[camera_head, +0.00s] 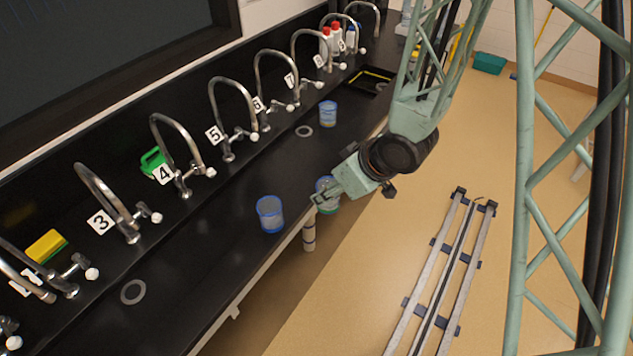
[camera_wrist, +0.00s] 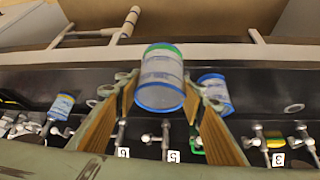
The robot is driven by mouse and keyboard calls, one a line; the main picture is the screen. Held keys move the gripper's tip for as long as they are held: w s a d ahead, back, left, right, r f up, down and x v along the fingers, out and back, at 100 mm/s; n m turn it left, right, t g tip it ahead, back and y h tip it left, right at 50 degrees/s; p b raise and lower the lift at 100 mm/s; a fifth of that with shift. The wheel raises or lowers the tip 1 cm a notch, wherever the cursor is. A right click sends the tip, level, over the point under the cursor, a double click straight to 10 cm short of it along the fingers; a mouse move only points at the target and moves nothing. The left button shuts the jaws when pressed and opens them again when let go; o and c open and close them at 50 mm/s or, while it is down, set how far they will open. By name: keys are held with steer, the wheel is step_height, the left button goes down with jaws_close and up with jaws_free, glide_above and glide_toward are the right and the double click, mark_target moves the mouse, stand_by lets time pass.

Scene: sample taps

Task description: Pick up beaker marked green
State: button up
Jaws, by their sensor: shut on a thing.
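The beaker marked green (camera_head: 331,209) is clear with a blue rim and a green band at its base. My gripper (camera_head: 322,197) is shut on it, near the bench's front edge, and hides part of it. The wrist view shows the beaker (camera_wrist: 160,78) between my two fingers (camera_wrist: 160,92), its green band at the picture's top. It appears held clear of the bench top. A blue-marked beaker (camera_head: 270,213) stands on the bench to the left. Another blue-marked beaker (camera_head: 328,113) stands farther back. Both also show in the wrist view.
The black bench (camera_head: 200,245) carries a row of numbered taps along its back. A green item (camera_head: 153,163), a yellow sponge (camera_head: 46,246) and red-capped bottles (camera_head: 326,43) stand behind the taps. The bench top around ring (camera_head: 133,292) is clear. Floor rails (camera_head: 440,270) lie at right.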

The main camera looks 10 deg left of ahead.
mark_target(337, 198)
steer(key=shift+s+d+r, duration=0.2)
steer(key=shift+s+d, duration=0.9)
steer(key=shift+d, duration=0.25)
